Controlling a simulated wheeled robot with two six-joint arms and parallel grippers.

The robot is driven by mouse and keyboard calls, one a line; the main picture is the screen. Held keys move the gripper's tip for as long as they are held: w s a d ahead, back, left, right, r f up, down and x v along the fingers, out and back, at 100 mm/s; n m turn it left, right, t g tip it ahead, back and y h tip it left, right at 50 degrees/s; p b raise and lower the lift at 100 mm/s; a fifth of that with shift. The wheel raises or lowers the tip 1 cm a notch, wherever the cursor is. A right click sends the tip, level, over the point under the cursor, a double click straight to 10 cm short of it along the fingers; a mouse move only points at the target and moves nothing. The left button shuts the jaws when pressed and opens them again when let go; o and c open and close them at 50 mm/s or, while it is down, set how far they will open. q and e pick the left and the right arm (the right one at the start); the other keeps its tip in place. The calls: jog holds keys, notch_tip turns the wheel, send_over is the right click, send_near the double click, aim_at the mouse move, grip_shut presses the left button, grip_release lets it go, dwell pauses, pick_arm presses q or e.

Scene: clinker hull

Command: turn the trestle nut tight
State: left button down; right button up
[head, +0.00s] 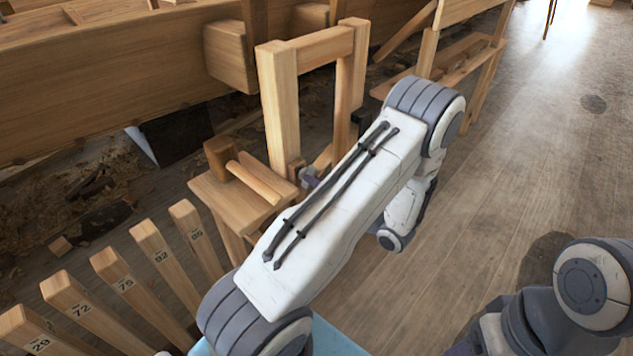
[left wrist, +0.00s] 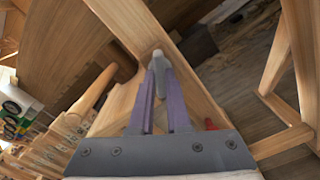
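The wooden trestle frame (head: 278,105) stands upright beside the hull planks in the head view. My left gripper (head: 310,178) is at its lower part, mostly hidden behind my own arm. In the left wrist view, the purple fingers of my left gripper (left wrist: 158,72) converge on a small grey piece, which looks like the trestle nut (left wrist: 158,58), against a wooden beam (left wrist: 125,25). The fingers appear closed on it from both sides. How tight the nut sits cannot be told. My right gripper is out of view.
A wooden mallet (head: 222,158) lies on a small wooden stand (head: 222,200) left of the gripper. Several numbered wooden pieces (head: 155,245) stand at the lower left. The hull planking (head: 110,90) bounds the left side. The floor (head: 520,150) at right is open.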

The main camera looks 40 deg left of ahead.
pick_arm(q)
jog(key=shift+m+p, duration=4.3)
jog(key=shift+p, duration=0.65)
jog(key=c, duration=0.9)
grip_release()
jog(key=d, duration=1)
jog(key=shift+s+d+p, duration=0.2)
jog(key=shift+s+p, duration=0.1)
jog(key=shift+s, duration=0.1)
